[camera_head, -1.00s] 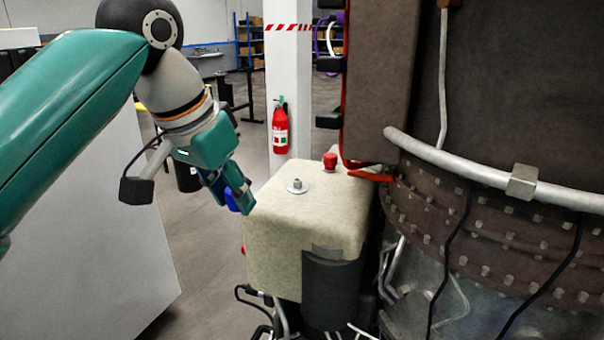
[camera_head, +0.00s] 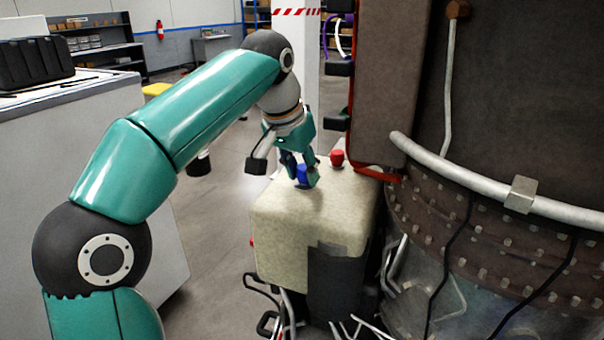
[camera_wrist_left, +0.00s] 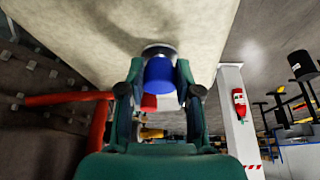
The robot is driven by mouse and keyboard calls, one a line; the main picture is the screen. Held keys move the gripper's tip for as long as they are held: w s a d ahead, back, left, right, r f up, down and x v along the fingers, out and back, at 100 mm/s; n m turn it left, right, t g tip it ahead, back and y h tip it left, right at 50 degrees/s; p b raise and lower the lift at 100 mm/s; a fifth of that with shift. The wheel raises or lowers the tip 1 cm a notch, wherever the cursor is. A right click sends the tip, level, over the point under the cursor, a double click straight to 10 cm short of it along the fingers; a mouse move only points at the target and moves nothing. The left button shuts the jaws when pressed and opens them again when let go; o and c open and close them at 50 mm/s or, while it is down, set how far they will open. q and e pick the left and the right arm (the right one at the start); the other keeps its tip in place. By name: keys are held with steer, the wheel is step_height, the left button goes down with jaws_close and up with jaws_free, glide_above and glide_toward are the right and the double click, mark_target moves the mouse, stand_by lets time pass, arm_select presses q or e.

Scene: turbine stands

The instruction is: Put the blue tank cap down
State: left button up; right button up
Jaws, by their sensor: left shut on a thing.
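The blue tank cap (camera_head: 303,171) is between the fingers of my left gripper (camera_head: 301,180), at the top of the cream tank (camera_head: 310,220) in the head view. In the left wrist view the blue cap (camera_wrist_left: 160,75) sits between the two fingers of my left gripper (camera_wrist_left: 160,88), against the round metal fitting (camera_wrist_left: 159,50) on the tank. The left gripper is shut on the cap. The fingers hide the fitting in the head view. A red cap (camera_head: 337,157) is on the tank's far right corner. My right gripper is not in view.
The large turbine (camera_head: 500,230) with its pale pipe (camera_head: 470,180) stands close at the right. A white column (camera_head: 296,40) is behind the tank. A grey cabinet (camera_head: 60,110) with a black case (camera_head: 35,62) stands at the left. Cables hang below the tank.

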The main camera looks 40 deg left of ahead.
arm_select(q)
steer(key=shift+f, duration=0.25)
steer(key=shift+f, duration=0.2)
steer(key=shift+s+f+b, duration=0.1)
steer(key=shift+f+b, duration=0.2)
steer(key=shift+c, duration=1.1)
steer(key=shift+d+f, duration=0.15)
steer(key=shift+f, duration=0.1)
jaws_close()
steer(key=o, duration=0.9)
jaws_free()
steer(key=shift+o, duration=1)
steer(key=shift+f, duration=0.1)
